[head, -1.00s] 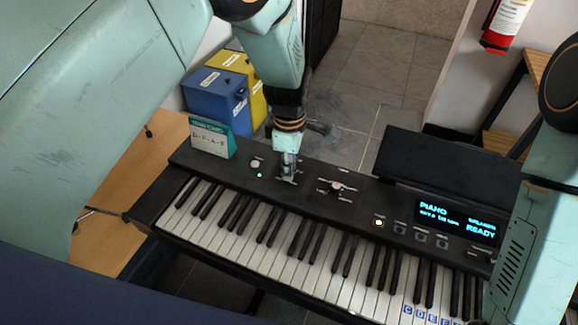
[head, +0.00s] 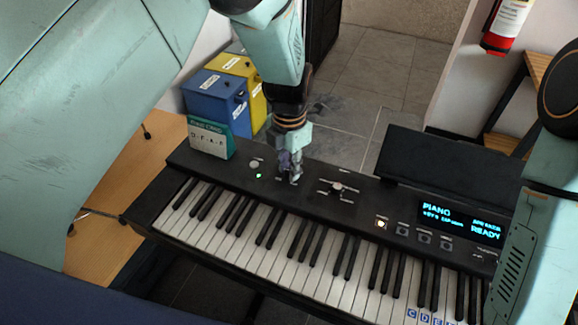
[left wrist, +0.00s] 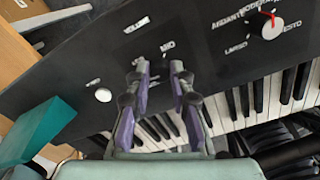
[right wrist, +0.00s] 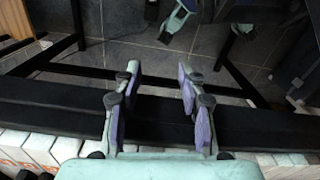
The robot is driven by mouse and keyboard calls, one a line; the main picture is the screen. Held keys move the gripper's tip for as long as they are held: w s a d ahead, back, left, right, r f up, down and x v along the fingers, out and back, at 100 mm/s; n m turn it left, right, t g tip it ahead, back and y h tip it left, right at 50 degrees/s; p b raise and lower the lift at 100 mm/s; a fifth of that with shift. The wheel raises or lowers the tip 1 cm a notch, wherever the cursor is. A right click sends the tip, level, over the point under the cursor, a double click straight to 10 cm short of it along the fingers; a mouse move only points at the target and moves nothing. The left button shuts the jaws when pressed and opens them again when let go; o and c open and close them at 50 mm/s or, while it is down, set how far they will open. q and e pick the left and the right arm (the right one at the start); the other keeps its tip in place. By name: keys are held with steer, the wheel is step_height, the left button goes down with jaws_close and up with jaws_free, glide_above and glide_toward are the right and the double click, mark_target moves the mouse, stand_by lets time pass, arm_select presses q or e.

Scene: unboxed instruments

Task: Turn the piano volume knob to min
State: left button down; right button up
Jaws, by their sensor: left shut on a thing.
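The black piano (head: 325,225) has a volume label (left wrist: 137,25) and a MID mark (left wrist: 167,47) on its top panel. My left gripper (head: 288,178) points down onto the panel at the volume control. In the left wrist view its fingertips (left wrist: 160,67) are just below the volume label, closed around the volume knob. The knob itself is mostly hidden between the fingers, so its pointer cannot be read. My right gripper (left wrist: 160,67) is not in the head view; in the right wrist view its fingers (right wrist: 158,72) are apart and empty over the piano's front edge.
A white power button (left wrist: 103,95) with a green light sits left of the left gripper. A tempo knob (left wrist: 271,26) with a red pointer is to its right. The display (head: 458,220) reads PIANO, READY.

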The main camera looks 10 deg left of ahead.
arm_select(q)
steer(key=n, duration=0.4)
steer(key=shift+n+b, duration=0.3)
steer(key=shift+r, duration=0.1)
stand_by(0.4)
steer(key=c, duration=1.2)
jaws_free()
